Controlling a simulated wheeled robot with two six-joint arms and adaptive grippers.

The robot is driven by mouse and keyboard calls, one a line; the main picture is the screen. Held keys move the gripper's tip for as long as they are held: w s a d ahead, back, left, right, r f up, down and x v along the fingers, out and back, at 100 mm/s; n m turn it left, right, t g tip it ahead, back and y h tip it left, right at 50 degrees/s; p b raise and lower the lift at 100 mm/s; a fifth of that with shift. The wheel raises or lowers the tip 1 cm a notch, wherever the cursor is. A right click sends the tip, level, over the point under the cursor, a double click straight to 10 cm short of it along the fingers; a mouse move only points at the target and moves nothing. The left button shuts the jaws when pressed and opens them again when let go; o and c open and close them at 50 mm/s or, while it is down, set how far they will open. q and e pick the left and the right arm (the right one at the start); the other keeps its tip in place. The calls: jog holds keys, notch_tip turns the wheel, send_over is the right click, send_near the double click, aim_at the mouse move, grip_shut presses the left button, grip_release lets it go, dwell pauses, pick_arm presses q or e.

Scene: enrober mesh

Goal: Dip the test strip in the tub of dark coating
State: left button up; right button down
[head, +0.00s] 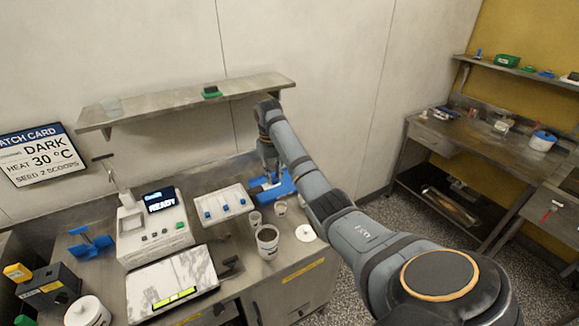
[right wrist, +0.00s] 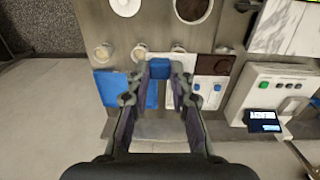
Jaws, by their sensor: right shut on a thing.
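My right gripper (head: 270,176) is over the back of the steel bench. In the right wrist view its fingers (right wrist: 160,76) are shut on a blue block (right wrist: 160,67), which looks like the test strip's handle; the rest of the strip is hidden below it. The tub of dark coating (head: 267,241) is a round pale tub with dark brown contents, nearer the bench's front edge. It also shows at the top of the right wrist view (right wrist: 193,9), apart from the gripper. My left gripper is not in view.
Small cups (head: 255,219) stand between gripper and tub. A white disc (head: 306,233) lies right of the tub. A blue holder (head: 284,187) lies by the gripper. A white tray with blue pieces (head: 222,205), a machine reading READY (head: 155,228) and a shelf (head: 185,103) are nearby.

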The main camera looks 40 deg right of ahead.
jog(key=shift+w+a+r, duration=0.1)
jog(key=shift+a+r, duration=0.1)
jog(key=shift+a, duration=0.4)
jog(key=shift+a+r, duration=0.2)
jog(key=shift+a, duration=0.4)
jog(key=shift+w+a, duration=0.1)
jog(key=shift+w+f, duration=0.1)
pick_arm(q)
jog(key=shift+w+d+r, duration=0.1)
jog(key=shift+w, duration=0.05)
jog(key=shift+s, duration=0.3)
